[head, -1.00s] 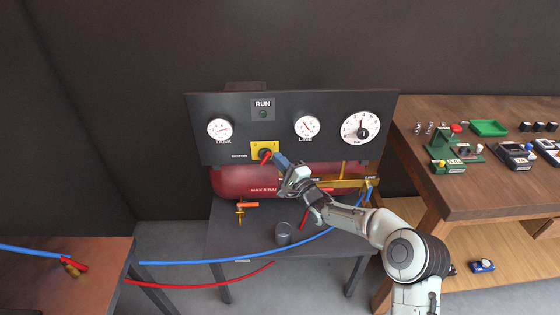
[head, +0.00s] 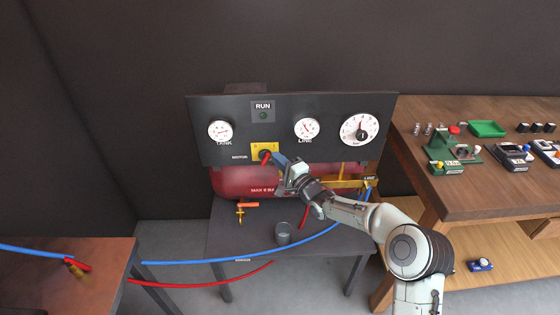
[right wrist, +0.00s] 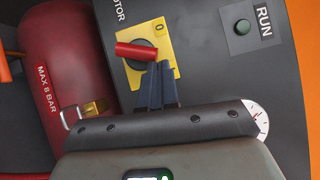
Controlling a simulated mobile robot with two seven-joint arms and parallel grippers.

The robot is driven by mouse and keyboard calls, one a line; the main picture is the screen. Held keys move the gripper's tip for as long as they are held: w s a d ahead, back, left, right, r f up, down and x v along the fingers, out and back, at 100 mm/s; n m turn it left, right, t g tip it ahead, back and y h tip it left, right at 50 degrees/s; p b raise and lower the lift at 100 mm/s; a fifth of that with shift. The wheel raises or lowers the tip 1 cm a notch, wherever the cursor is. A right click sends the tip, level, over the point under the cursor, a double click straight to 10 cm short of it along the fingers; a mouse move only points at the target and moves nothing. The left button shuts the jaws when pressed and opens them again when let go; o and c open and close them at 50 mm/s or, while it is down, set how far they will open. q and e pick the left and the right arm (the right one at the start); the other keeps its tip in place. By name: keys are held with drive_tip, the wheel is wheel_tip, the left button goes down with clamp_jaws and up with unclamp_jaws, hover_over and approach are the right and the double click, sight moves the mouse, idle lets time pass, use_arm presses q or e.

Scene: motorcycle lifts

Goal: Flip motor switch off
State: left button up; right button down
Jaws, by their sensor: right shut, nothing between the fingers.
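The motor switch (head: 266,157) has a red handle over a dark knob on a yellow plate, low on the black panel (head: 225,102). In the right wrist view the red handle (right wrist: 136,51) crosses the yellow plate (right wrist: 165,40), which bears a "0". My right gripper (head: 281,160) is at the right of the handle in the head view, its blue-grey fingers shut and empty. In the right wrist view the fingertips (right wrist: 157,68) lie close beside the handle; I cannot tell whether they touch. The RUN lamp (head: 263,115) is dark green. My left gripper is out of view.
Below the panel is a red tank (head: 232,182) on a dark table (head: 225,235). A valve with an orange handle (head: 248,205), a grey cup (head: 283,233) and a blue hose (head: 215,260) are there too. A wooden bench (head: 500,190) with several items stands right.

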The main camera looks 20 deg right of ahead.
sight(268, 154)
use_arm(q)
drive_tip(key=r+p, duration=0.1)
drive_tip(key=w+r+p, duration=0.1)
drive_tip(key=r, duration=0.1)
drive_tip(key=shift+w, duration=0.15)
use_arm(e)
drive_tip(key=a+n+g, duration=0.1)
drive_tip(key=r+n+g+h, duration=0.1)
drive_tip(key=n, duration=0.1)
drive_tip(key=a+r+n+g+h, duration=0.1)
drive_tip(key=n, duration=0.1)
drive_tip(key=shift+w+a+r+g, duration=0.1)
drive_tip(key=shift+w+a+g, duration=0.2)
drive_tip(key=shift+w, duration=0.05)
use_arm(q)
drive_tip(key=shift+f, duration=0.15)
use_arm(e)
drive_tip(key=shift+w+a+r, duration=0.1)
drive_tip(key=shift+a+r, duration=0.05)
drive_tip(key=shift+a, duration=0.15)
drive_tip(key=shift+r, duration=0.15)
